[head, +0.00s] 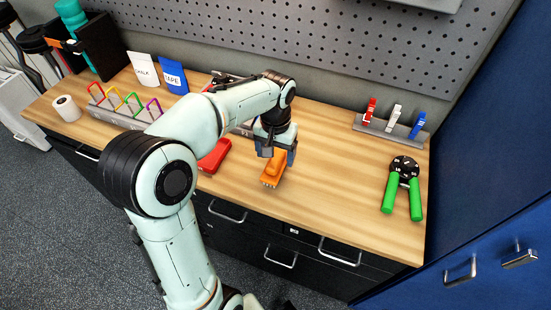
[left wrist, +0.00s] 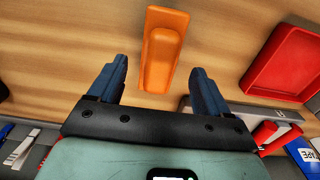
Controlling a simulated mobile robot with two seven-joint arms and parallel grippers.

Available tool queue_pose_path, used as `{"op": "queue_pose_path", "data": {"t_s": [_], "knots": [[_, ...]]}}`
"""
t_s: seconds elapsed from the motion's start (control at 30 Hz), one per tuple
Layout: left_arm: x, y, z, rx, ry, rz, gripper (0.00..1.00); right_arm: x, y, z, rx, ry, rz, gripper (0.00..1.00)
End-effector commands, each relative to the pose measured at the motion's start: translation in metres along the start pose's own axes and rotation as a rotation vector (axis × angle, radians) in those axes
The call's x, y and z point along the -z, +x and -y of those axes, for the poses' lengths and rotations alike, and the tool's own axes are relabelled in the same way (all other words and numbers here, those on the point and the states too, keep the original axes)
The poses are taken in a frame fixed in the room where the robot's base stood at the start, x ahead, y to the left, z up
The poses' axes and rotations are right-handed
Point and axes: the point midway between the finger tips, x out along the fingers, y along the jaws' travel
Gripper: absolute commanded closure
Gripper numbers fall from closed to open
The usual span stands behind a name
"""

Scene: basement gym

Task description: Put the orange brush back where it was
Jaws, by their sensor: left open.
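The orange brush (head: 273,170) lies on the wooden bench top near its front edge. It also shows in the left wrist view (left wrist: 160,52), at the top middle, beyond and between my fingers. My left gripper (head: 277,153) is right above the brush in the head view. In the left wrist view the left gripper (left wrist: 160,85) has its two blue fingers apart, with nothing held between them. A gap to the wood shows on both sides of the brush. My right gripper is not in view.
A red tray (head: 214,156) sits left of the brush. Green-handled pliers (head: 403,185) lie right. A rack with red, white and blue clips (head: 393,121) stands at the back right.

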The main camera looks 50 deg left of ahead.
Motion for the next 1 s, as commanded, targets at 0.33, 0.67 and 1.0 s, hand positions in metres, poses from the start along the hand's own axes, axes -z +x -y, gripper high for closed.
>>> {"op": "queue_pose_path", "data": {"t_s": [0.33, 0.67, 1.0], "knots": [[0.001, -0.068, -0.001, -0.001, 0.001, -0.002, 0.22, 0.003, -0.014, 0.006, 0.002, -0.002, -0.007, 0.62], [0.0, -0.08, 0.0, 0.0, 0.001, 0.001, 0.22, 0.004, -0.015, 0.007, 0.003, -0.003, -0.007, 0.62], [0.0, -0.08, 0.0, 0.0, 0.001, 0.001, 0.22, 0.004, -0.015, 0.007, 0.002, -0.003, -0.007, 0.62]]}}
